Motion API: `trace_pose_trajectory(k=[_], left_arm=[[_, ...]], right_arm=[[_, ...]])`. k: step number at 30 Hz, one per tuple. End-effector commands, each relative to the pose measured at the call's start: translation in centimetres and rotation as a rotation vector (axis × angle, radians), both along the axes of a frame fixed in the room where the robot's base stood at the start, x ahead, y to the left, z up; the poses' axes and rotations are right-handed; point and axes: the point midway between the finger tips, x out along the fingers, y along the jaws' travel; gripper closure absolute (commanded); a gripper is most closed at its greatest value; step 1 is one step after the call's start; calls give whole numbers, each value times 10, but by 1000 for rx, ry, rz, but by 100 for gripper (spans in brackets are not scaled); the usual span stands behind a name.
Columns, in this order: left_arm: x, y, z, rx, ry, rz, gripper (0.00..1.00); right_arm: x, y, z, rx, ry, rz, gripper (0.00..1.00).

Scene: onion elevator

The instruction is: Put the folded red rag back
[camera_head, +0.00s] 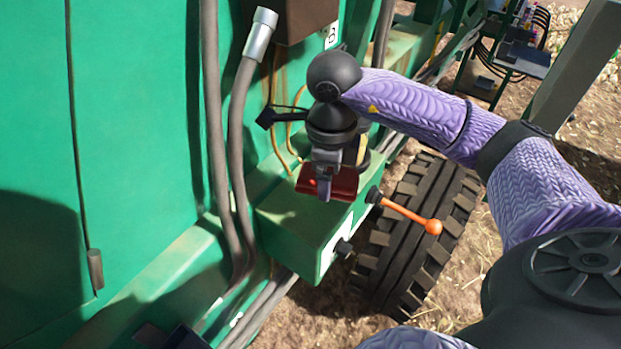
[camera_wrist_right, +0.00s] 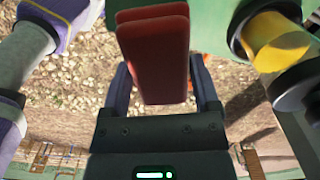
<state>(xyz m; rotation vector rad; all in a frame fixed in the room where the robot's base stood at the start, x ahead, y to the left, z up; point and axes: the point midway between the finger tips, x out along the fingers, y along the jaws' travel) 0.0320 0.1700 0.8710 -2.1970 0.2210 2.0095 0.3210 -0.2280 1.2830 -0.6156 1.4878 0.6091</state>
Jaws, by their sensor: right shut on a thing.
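The folded red rag (camera_head: 343,183) is at the top of a green box (camera_head: 300,222) on the side of the green machine. My right gripper (camera_head: 324,188) points down over the box and is shut on the rag. In the right wrist view the rag (camera_wrist_right: 152,55) stands as a flat, layered red pad between the two dark fingers (camera_wrist_right: 163,85). I cannot tell whether the rag touches the box top. My left gripper does not show clearly in either view.
An orange-tipped lever (camera_head: 410,215) sticks out beside the box, just right of the rag. A large black tyre (camera_head: 415,225) is below it. Grey hoses (camera_head: 240,150) run down the green wall to the left. Dry ground shows at the right.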

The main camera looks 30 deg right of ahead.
Motion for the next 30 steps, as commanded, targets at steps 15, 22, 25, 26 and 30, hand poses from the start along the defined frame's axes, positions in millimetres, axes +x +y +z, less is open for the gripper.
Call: trace_pose_trajectory(k=[15, 22, 25, 26, 30], left_arm=[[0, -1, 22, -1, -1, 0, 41], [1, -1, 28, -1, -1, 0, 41], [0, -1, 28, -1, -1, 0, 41], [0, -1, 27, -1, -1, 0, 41], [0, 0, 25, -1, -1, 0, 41]], right_arm=[[26, 12, -57, 2, 6, 2, 69], [31, 13, -71, 1, 0, 3, 69], [31, 13, -71, 1, 0, 2, 69], [31, 13, -72, 1, 0, 2, 69], [31, 13, -73, 1, 0, 2, 7]])
